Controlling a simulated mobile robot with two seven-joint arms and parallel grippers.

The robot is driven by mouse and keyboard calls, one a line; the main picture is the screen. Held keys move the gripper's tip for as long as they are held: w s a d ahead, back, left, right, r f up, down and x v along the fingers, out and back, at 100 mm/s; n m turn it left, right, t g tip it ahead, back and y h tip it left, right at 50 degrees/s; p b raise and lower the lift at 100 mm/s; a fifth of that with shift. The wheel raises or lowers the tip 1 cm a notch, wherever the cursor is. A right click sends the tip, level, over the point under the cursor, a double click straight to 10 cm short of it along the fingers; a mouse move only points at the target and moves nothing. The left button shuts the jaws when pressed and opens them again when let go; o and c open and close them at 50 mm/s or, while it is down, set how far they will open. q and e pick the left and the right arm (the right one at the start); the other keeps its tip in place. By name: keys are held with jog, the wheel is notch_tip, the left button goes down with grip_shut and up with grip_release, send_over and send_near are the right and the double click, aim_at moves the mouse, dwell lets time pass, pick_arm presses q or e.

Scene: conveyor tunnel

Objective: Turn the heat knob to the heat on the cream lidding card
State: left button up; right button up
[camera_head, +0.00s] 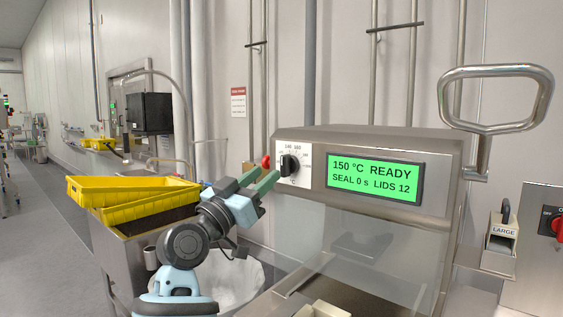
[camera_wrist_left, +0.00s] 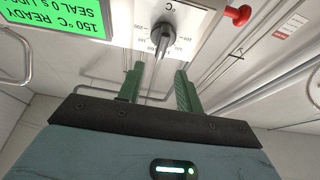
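The heat knob (camera_head: 289,165) is a black knob on a white dial plate at the left of the steel sealer's front. It also shows in the left wrist view (camera_wrist_left: 161,38), upside down, just beyond the fingertips. My left gripper (camera_head: 266,181) is beside the dial plate, its green fingers pointing toward the knob. In the left wrist view its fingers (camera_wrist_left: 160,74) are apart with nothing between them. The green display (camera_head: 375,178) reads 150 °C READY, SEAL 0 s, LIDS 12. I cannot make out a cream lidding card. My right gripper is not in view.
A red button (camera_head: 266,161) sticks out at the sealer's left side, close to the left fingers. A steel loop handle (camera_head: 495,72) rises at the right. Yellow crates (camera_head: 130,198) stand at the left. A block marked LARGE (camera_head: 502,231) is at the right.

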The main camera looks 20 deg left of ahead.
aim_at(282, 161)
pick_arm(q)
jog(key=shift+p+x, duration=0.35)
jog(key=shift+x, duration=3.15)
jog(key=shift+f, duration=0.1)
jog(key=c, duration=0.6)
jog(key=shift+f, duration=0.1)
grip_shut()
